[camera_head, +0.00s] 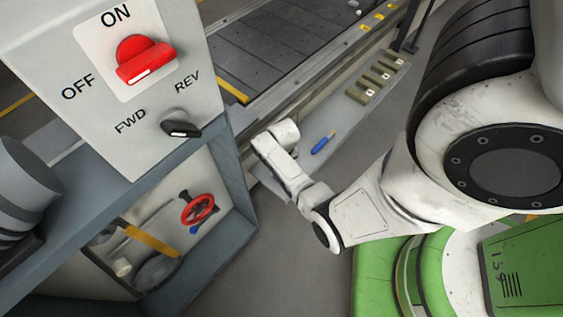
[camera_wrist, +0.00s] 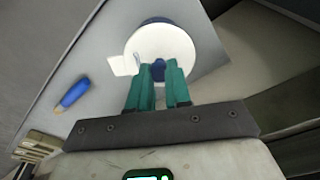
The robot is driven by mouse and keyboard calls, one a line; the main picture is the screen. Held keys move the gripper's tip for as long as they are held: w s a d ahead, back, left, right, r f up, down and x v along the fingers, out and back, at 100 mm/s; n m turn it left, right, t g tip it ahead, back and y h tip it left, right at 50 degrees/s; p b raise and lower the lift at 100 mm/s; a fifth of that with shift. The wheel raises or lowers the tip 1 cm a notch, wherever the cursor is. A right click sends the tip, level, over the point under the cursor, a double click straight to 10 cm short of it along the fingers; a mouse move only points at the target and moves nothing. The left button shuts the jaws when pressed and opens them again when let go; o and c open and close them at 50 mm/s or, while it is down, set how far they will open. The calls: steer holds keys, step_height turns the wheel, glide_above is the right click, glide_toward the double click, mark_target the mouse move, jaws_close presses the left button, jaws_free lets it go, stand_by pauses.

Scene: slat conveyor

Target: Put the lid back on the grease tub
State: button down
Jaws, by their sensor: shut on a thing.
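In the wrist view, my gripper (camera_wrist: 159,78) has its two teal fingers closed around a small blue knob at the near side of a round white disc, which looks like the lid (camera_wrist: 165,42). A pale tab sticks out at the disc's left. A bit of dark blue shows past the disc's far edge; I cannot tell whether it is the grease tub or part of the lid. No tub can be made out clearly in either view. In the head view my arm reaches to the grey ledge, and my fingers and the lid are hidden there.
A blue-handled tool (camera_head: 322,143) lies on the grey ledge (camera_head: 335,110); it also shows in the wrist view (camera_wrist: 73,95). Several olive blocks (camera_head: 375,80) stand further along. The control box (camera_head: 150,120) and a shelf with a red wheel (camera_head: 198,209) are at left.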

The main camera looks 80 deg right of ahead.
steer(key=c, duration=0.5)
jaws_free()
steer(key=shift+r, duration=0.1)
steer(key=shift+r+p, duration=3.45)
steer(key=shift+p, duration=0.15)
jaws_close()
steer(key=shift+f+b, duration=2.4)
steer(key=shift+f, duration=0.5)
